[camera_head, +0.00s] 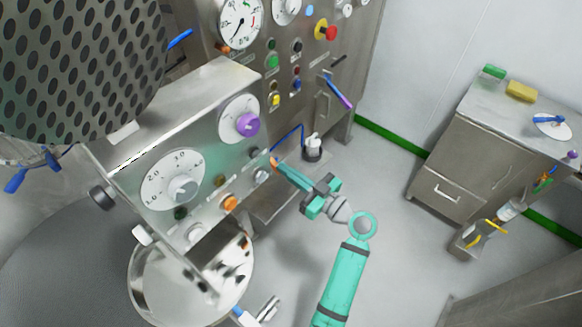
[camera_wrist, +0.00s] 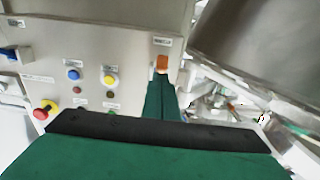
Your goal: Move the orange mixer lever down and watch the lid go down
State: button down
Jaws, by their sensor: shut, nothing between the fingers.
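The orange lever (camera_head: 273,160) shows as a small orange piece on the right side of the steel control panel (camera_head: 215,140) in the head view. In the wrist view, the orange lever (camera_wrist: 162,63) sits under a small label, straight ahead of my fingertips. My gripper (camera_head: 281,168) is shut and empty. Its fingertips (camera_wrist: 161,80) are right at the lever, touching or very close; I cannot tell which. The fingers hide the lower part of the lever. A shiny round steel vessel (camera_head: 150,280) stands at the lower left; I cannot make out which part is the lid.
Dials and a purple knob (camera_head: 247,124) are on the panel. A red emergency button (camera_head: 325,30) and several coloured buttons sit on the cabinet behind. A perforated drum (camera_head: 70,60) hangs at upper left. A steel bench (camera_head: 480,120) stands right. The floor between (camera_head: 390,190) is clear.

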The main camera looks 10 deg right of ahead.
jog(key=shift+a+f, duration=0.3)
jog(key=shift+f, duration=0.2)
jog(key=shift+a+f, duration=0.15)
jog(key=shift+a, duration=0.05)
notch_tip(320, 180, up, 4)
jog(key=s+d, duration=0.2)
jog(key=f+v, duration=0.1)
jog(key=v, duration=0.8)
jog(key=shift+d+f, duration=0.35)
dwell(3.2)
